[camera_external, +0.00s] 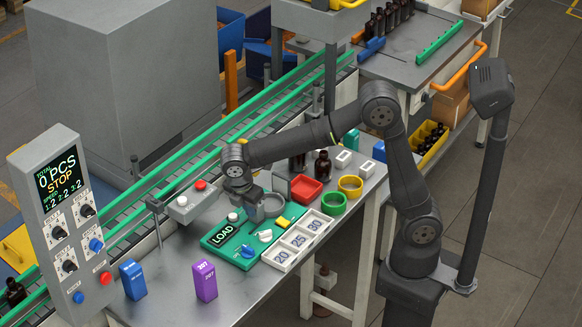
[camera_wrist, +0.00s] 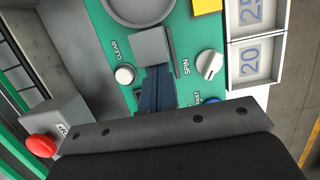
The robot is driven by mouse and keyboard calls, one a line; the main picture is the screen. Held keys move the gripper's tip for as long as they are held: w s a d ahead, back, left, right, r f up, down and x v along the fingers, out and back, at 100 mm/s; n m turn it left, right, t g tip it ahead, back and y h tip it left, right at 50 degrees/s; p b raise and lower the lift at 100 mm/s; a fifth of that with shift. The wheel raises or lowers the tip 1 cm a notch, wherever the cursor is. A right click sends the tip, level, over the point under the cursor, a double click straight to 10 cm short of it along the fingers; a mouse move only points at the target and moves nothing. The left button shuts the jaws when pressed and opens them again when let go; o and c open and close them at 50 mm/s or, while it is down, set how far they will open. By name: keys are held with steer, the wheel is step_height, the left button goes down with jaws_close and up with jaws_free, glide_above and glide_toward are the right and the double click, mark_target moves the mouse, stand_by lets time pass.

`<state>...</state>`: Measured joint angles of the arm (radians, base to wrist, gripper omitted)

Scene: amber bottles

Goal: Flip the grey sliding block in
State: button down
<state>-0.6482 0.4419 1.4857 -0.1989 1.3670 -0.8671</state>
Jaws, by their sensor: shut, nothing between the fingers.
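The grey block (camera_wrist: 150,45) shows in the wrist view on the green panel (camera_wrist: 205,30), beside the round grey dish (camera_wrist: 140,8). It lies between the CLEAR and SPIN labels. My gripper (camera_wrist: 159,72) is shut and empty, its dark blue fingers right at the block's near edge; I cannot tell if they touch it. In the external view my gripper (camera_external: 257,214) is low over the green panel (camera_external: 222,238), just left of the dish (camera_external: 274,206). The block is hard to make out there, largely hidden by my gripper.
A white button (camera_wrist: 125,75) and a white SPIN knob (camera_wrist: 209,64) flank my fingers. A box with a red button (camera_wrist: 42,146) stands at lower left. White numbered trays (camera_external: 298,240) lie right of the panel. Blue (camera_external: 133,279) and purple (camera_external: 205,281) boxes stand in front.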

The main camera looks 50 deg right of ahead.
steer(key=a, duration=0.4)
steer(key=v, duration=1)
steer(key=x, duration=1)
steer(key=shift+d, duration=0.45)
steer(key=shift+a, duration=0.45)
